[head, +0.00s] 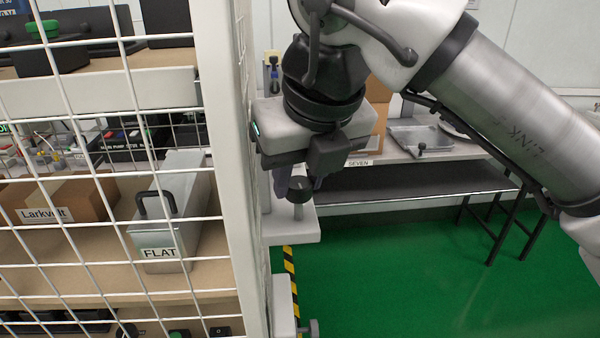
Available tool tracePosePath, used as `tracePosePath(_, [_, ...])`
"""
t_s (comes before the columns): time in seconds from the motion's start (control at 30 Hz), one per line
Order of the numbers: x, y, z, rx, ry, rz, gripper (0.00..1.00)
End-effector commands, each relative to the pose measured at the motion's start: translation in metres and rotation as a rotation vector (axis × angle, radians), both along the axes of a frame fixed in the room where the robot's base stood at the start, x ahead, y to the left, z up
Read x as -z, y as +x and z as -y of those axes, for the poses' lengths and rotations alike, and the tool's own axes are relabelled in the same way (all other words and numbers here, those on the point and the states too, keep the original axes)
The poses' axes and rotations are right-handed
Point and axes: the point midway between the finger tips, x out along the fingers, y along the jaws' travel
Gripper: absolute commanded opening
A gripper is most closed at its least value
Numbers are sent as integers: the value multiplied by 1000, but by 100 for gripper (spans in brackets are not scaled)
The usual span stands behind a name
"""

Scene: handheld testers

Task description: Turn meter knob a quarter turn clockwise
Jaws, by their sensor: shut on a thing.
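My gripper (298,181) points down beside the white frame post, at the middle of the view. Its fingers stand on either side of a dark round knob (300,189), and it is shut on this knob. The knob has a short pale metal stem and stands over a light grey block (292,232) fixed at the side of the post. The gripper body hides part of the area behind the knob. I see no pointer mark on the knob, so its angle cannot be told. No meter face is visible.
A white wire grid (110,215) and post (225,160) stand close on the left. Behind the grid are a metal case labelled FLAT (165,235) and a Larkvelt box (50,205). A long bench (400,185) stands behind. The green floor (430,280) is clear at right.

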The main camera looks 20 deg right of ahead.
Motion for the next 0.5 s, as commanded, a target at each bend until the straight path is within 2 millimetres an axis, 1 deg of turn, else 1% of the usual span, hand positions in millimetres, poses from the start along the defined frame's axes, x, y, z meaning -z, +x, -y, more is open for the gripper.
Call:
tracePosePath(0.07, [-1, 0, 0, 0, 0, 0, 8])
tracePosePath(0.1, [-1, 0, 0, 0, 0, 0, 33])
tracePosePath(0.23, [0, 0, 0, -1, 0, 0, 50])
tracePosePath(0.27, [0, 0, 0, -1, 0, 0, 52])
tracePosePath(0.5, [0, 0, 0, -1, 0, 0, 52])
